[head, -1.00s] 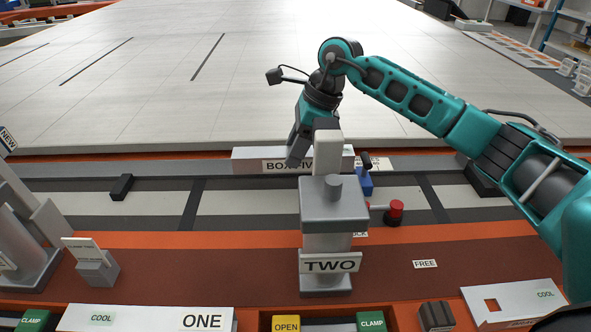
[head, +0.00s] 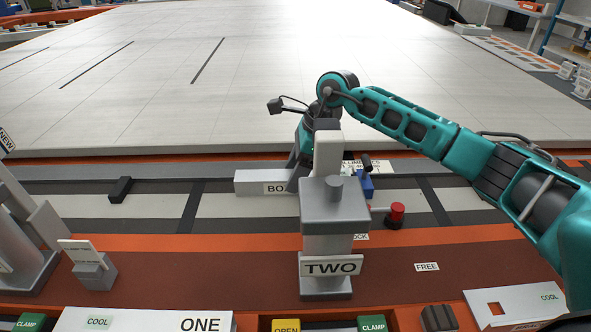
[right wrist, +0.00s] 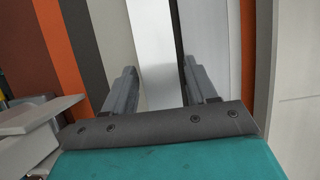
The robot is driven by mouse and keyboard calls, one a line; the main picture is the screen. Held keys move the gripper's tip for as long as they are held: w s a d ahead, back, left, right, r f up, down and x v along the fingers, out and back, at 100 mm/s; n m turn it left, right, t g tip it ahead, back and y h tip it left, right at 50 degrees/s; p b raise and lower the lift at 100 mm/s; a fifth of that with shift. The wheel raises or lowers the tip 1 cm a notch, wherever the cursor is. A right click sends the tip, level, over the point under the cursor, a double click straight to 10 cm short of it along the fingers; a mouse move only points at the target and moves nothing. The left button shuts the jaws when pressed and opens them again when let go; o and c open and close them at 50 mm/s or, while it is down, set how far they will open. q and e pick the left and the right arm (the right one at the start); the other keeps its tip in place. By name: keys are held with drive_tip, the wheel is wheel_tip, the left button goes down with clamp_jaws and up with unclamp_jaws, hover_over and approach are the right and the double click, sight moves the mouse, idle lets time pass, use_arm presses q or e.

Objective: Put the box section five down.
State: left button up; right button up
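The box section five (head: 262,183) is a long pale bar with a black "BOX..." label, lying left to right along the far side of the striped jig bed. My right gripper (head: 293,172) reaches down over it from behind the post marked TWO. My left gripper is not in view.
The grey post marked TWO (head: 334,213) stands in front of the gripper. A red-knobbed lever (head: 396,213) and a blue block (head: 366,186) are to its right. A small black block (head: 120,189) lies at left. The large pale panel (head: 250,80) fills the back.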

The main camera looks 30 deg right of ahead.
drive_tip(key=shift+o, duration=0.9)
drive_tip(key=shift+r, duration=0.1)
drive_tip(key=shift+r, duration=0.2)
drive_tip(key=p+v, duration=0.1)
drive_tip(key=v, duration=1)
drive_tip(key=shift+r+p, duration=0.3)
drive_tip(key=shift+r, duration=0.05)
drive_tip(key=shift+d, duration=0.1)
